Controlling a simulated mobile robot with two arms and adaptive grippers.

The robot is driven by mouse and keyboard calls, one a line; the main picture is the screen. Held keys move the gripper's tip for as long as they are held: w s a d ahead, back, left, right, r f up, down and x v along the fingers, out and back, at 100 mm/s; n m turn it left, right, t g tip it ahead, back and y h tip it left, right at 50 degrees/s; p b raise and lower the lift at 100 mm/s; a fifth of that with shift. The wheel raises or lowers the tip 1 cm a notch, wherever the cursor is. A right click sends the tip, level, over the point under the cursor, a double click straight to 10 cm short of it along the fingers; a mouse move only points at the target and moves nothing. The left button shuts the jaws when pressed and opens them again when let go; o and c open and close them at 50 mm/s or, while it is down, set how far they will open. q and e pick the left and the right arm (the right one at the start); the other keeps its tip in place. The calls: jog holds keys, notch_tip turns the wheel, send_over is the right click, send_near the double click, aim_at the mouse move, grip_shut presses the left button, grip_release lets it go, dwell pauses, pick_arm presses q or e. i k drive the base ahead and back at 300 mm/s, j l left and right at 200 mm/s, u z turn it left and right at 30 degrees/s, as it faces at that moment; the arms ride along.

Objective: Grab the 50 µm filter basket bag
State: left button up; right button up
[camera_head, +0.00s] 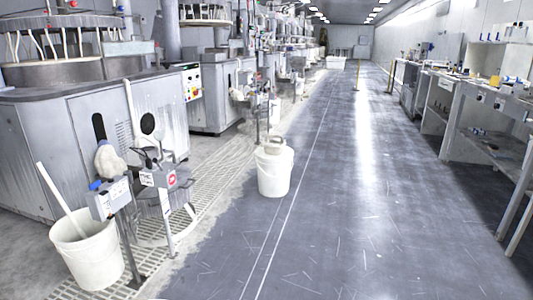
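No filter basket bag can be made out for certain, and no 50 µm marking is readable. A whitish bag-like thing (109,160) sits above a grey box on a post at the left. A white bucket (273,172) stands on the floor in the middle, with a beige thing (274,146) at its top; I cannot tell what it is. A larger white bucket (88,262) stands at the lower left with a pale stick leaning out of it. Neither of my grippers is in view.
Grey polishing machines (95,140) line the left side, with a floor grating (165,225) and posts with small sign boxes (158,178) before them. Workbenches (490,95) with small items run along the right. The dark aisle floor (350,200) between is clear.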

aim_at(271, 145)
jog(key=i+l, duration=0.35)
jog(key=i, duration=0.15)
jog(key=i+l, duration=0.3)
jog(key=i, duration=0.2)
jog(key=i+l, duration=0.35)
jog(key=i, duration=0.15)
jog(key=i+l, duration=0.35)
jog(key=i, duration=0.2)
jog(key=i+j, duration=0.2)
jog(key=i, duration=0.2)
jog(key=i+j, duration=0.25)
jog(key=i, duration=0.15)
jog(key=i+j+z, duration=0.1)
jog(key=i, duration=0.35)
jog(key=i+j, duration=0.15)
jog(key=j, duration=0.15)
jog(key=i+j, duration=0.1)
jog(key=j, duration=0.2)
